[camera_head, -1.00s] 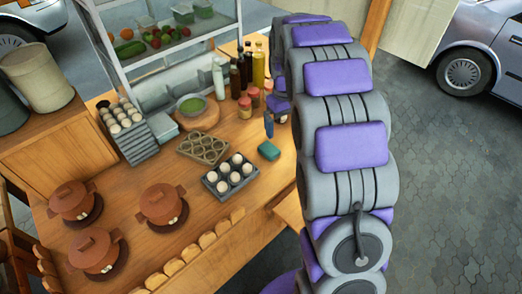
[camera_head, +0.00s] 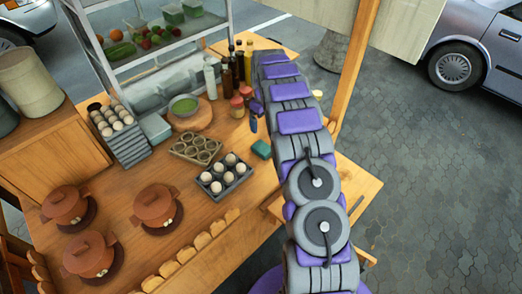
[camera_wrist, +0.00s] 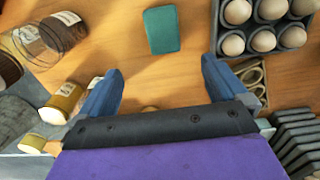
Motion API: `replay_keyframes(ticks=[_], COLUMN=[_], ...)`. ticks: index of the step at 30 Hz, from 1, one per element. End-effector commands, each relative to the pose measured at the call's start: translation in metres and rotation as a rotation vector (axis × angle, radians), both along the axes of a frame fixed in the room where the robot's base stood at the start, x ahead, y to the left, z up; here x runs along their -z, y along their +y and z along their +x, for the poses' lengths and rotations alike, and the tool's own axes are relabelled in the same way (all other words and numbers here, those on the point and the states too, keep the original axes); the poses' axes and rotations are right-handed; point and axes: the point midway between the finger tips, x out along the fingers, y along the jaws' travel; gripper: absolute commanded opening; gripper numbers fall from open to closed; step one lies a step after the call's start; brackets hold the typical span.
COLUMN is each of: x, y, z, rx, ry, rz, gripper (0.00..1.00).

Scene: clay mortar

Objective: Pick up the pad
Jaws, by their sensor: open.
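The pad is a small teal-green block (camera_head: 261,149) lying on the wooden table, to the right of the egg trays. In the wrist view the pad (camera_wrist: 161,30) lies on bare wood beyond the gap between my fingertips, apart from both. My gripper (camera_wrist: 160,76) is open and empty, with two blue fingers spread wide. In the head view only a bit of blue finger (camera_head: 254,122) shows beside my arm, just behind the pad. The rest of the gripper is hidden by the arm.
A dark tray of eggs (camera_head: 224,176) and an empty egg tray (camera_head: 196,148) sit left of the pad. Jars (camera_head: 237,107) and bottles (camera_head: 240,65) stand behind it. Clay pots (camera_head: 157,205) are at front left. Bare wood surrounds the pad.

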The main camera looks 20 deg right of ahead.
Motion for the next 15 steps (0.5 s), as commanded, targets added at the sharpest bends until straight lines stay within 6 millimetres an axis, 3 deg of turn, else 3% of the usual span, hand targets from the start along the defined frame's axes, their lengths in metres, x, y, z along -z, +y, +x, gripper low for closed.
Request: replay_keyframes(ticks=[15], x=[0.099], y=[0.000], z=[-0.002], rx=[0.001], ry=[0.005], rz=[0.001], gripper=[0.99])
